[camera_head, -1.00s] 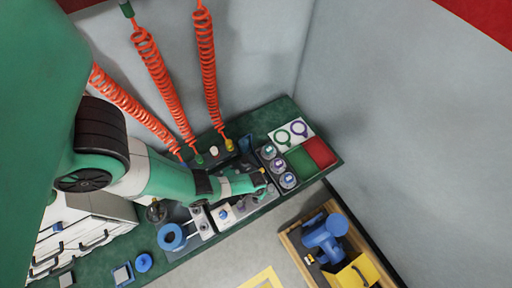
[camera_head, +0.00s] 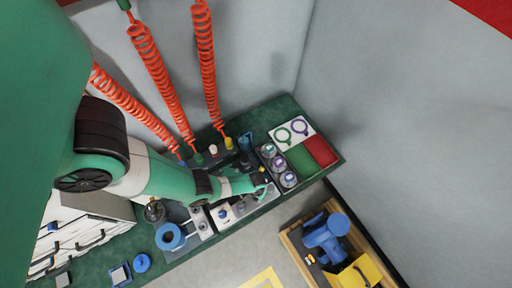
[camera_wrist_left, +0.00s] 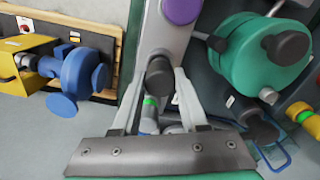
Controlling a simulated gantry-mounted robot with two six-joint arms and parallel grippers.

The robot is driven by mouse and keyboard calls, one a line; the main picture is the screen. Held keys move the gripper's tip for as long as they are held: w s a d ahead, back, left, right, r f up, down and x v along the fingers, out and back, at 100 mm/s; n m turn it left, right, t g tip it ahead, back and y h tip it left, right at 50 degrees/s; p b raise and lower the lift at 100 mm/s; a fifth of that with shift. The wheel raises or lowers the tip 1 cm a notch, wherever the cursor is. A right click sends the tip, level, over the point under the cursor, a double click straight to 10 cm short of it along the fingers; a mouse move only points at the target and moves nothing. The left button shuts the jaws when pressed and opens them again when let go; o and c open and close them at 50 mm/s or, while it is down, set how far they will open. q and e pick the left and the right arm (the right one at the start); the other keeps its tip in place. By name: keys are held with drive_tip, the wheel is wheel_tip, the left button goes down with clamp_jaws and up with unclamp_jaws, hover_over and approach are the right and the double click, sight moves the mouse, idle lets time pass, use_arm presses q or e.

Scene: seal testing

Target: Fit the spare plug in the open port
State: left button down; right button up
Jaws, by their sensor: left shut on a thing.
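My left gripper (camera_wrist_left: 157,105) is shut on a slim grey plug (camera_wrist_left: 150,108) with a bright green band, seen between its two fingers in the left wrist view. A dark round knob-like end (camera_wrist_left: 159,76) shows just past the fingertips; I cannot tell whether it is part of the plug or of the grey block (camera_wrist_left: 157,30) behind it. In the head view my left gripper (camera_head: 262,184) is low over the right part of the bench, largely hidden by its own arm. I cannot make out the open port. My right gripper is not in view.
A green round vessel (camera_wrist_left: 262,55) stands close on the right in the wrist view. Three round containers (camera_head: 279,165) and a green and a red tray (camera_head: 320,151) lie right of my gripper. Orange coiled hoses (camera_head: 163,85) hang behind. A wooden tray (camera_head: 291,243) stands beyond the bench's front edge.

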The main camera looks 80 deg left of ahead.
use_arm(q)
drive_tip(key=shift+f+b, duration=0.35)
drive_tip(key=shift+f, duration=0.05)
drive_tip(key=shift+c, duration=1.8)
unclamp_jaws()
drive_tip(key=shift+r, duration=0.1)
wheel_tip(320, 180, up, 11)
drive_tip(key=p, duration=1.1)
drive_tip(key=shift+r+p, duration=0.2)
drive_tip(key=shift+p, duration=0.1)
